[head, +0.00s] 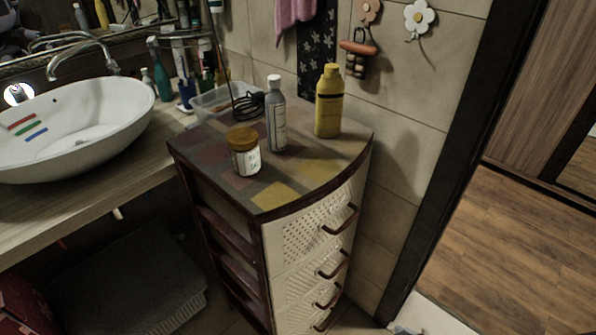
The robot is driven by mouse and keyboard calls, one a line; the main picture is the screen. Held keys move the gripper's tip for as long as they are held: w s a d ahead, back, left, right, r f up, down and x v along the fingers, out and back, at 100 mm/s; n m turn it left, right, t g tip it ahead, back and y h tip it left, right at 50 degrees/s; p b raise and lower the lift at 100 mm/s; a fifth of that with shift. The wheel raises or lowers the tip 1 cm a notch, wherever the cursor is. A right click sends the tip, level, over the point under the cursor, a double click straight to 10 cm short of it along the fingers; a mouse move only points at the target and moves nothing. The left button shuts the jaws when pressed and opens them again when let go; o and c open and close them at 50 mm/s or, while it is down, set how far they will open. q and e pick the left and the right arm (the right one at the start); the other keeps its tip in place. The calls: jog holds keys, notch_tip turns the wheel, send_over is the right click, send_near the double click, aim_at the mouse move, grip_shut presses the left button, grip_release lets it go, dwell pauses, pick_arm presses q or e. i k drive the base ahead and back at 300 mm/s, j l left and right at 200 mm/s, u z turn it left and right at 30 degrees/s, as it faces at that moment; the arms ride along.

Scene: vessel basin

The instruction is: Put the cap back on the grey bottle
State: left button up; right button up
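The grey bottle (276,118) stands upright on top of the drawer cabinet (213,172), between a brown-lidded jar and a yellow bottle. A white cap (274,79) shows at its top; I cannot tell whether it is fully seated. No other loose cap is clearly visible. Neither of my grippers can be made out in the head view.
The jar (244,157) stands in front of the grey bottle, the yellow bottle (328,106) to its right. A clear plastic box (208,104) with a black cable is behind left. The white basin (117,100) is at left. The cabinet top's front is clear.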

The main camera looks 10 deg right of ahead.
aim_at(274, 102)
jog(key=j, duration=0.55)
jog(key=i+j, duration=0.1)
jog(key=j, duration=0.45)
jog(key=z, duration=1.45)
